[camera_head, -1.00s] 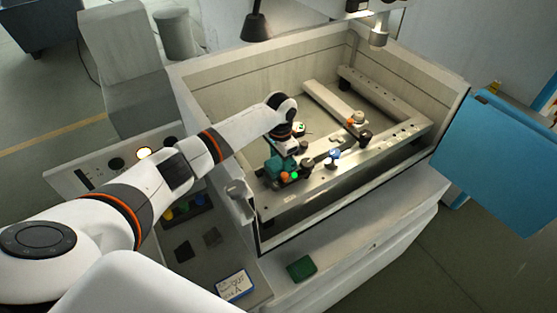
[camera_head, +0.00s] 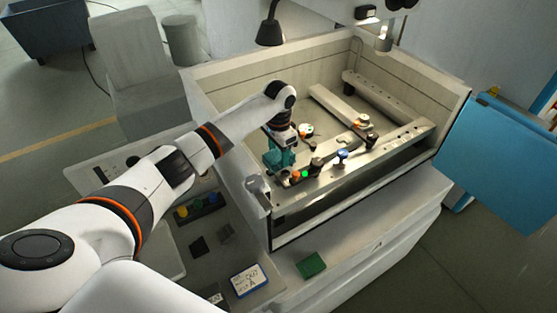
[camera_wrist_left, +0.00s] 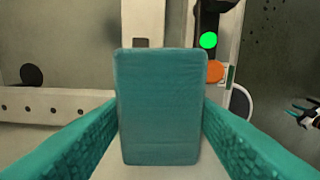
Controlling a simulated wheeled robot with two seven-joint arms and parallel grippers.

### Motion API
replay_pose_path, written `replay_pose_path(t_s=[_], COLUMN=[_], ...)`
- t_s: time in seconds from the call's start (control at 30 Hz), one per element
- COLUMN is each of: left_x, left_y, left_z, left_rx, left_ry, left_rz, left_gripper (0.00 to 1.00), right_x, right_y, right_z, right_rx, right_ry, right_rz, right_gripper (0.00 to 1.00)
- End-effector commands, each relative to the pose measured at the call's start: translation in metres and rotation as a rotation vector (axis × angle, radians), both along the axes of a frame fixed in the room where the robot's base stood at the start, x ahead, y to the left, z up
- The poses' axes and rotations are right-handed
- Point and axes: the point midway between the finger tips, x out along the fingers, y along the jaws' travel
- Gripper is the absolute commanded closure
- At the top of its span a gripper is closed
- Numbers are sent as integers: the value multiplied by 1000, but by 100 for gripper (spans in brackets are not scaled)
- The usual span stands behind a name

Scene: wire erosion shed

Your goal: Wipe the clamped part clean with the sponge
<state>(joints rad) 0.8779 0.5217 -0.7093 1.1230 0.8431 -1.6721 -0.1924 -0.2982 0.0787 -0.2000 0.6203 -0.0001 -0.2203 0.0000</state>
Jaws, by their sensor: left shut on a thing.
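My left gripper (camera_head: 279,172) reaches into the tank from the left, pointing down over the near rail. Its teal fingers are shut on a teal block, seemingly the sponge (camera_wrist_left: 160,105), seen between both fingers in the left wrist view. In the head view the block is hard to separate from the fingers, and I cannot tell whether it touches anything below. Just right of the gripper is a dark fixture with a green spot (camera_head: 305,174) and an orange knob (camera_head: 296,175); the green spot also shows in the wrist view (camera_wrist_left: 208,40). I cannot single out the clamped part. My right gripper is not in view.
Clamps with a blue knob (camera_head: 342,154) and an orange one (camera_head: 360,121) stand farther right. A green block (camera_head: 310,265) lies on the front ledge, near a labelled box (camera_head: 248,280). A lamp (camera_head: 270,32) hangs behind.

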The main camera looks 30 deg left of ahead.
Motion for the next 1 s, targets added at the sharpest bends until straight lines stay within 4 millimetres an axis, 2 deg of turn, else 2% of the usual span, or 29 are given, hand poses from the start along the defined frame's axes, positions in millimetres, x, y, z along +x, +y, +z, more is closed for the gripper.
replay_pose_path(t_s=[0.3,0.87,1.0], left_x=[7,7,9], left_y=[5,5,5], left_z=[26,28,42], left_rx=[-1,-1,-1], left_ry=[-3,-2,-5], left_rz=[5,5,6], left_gripper=[70,70,70], right_x=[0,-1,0], right_y=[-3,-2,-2], right_z=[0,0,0], right_rx=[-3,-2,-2], right_ry=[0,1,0], right_rz=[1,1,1], right_gripper=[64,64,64])
